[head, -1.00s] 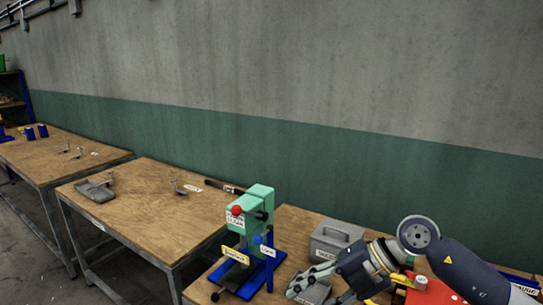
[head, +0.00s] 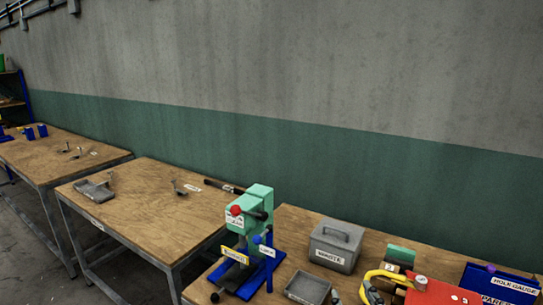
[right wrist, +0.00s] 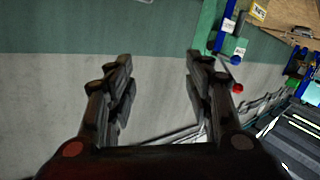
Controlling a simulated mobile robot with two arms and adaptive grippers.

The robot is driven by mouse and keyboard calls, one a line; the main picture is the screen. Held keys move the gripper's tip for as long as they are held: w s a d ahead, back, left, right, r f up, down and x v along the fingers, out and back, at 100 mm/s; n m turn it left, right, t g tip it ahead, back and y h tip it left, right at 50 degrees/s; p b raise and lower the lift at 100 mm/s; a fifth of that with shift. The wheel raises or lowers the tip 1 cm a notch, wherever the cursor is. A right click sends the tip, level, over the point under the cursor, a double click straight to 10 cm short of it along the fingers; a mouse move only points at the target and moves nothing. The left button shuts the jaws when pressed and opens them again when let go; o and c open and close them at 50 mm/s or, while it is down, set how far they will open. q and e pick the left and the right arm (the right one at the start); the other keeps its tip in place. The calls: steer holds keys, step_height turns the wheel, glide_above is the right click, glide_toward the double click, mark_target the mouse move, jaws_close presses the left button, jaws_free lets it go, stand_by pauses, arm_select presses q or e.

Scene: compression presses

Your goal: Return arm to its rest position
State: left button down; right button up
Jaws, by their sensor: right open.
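My right gripper (right wrist: 158,95) shows in the right wrist view, with its two dark fingers wide apart and nothing between them. Behind the fingers are the green and grey wall bands, seen tilted. My right arm and gripper do not show in the head view. My left gripper shows in neither view. A green and blue press (head: 255,225) with a red knob and a blue knob stands on the nearest wooden table. Part of a green and blue press (right wrist: 215,30) also shows at the upper right of the wrist view.
The nearest table holds a grey lidded box (head: 335,246), a grey tray (head: 308,288), a yellow clamp-like tool (head: 380,280), a red block (head: 440,292) and a blue bin (head: 497,284). Another wooden table (head: 150,215) stands to the left, mostly bare. The wall (head: 300,80) is behind.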

steer(key=s+d+f+m+g, duration=0.1)
steer(key=s+f+g, duration=0.6)
steer(key=s+f, duration=0.5)
steer(key=s+d+f+m+g, duration=0.15)
steer(key=s+f+g, duration=0.45)
steer(key=s+f, duration=0.6)
steer(key=s+f+g+b, duration=0.1)
steer(key=s+f+b, duration=0.1)
steer(key=f, duration=1.2)
steer(key=s+f+b, duration=0.1)
steer(key=s+f, duration=0.2)
steer(key=f, duration=1.1)
steer(key=s+d+f+n+g+b, duration=0.1)
steer(key=s+d+f+b, duration=0.1)
steer(key=s+f, duration=1.3)
steer(key=shift+s+d+f+g+h+b, duration=0.3)
steer(key=shift+s+d+f+h, duration=0.1)
steer(key=shift+d+f, duration=0.4)
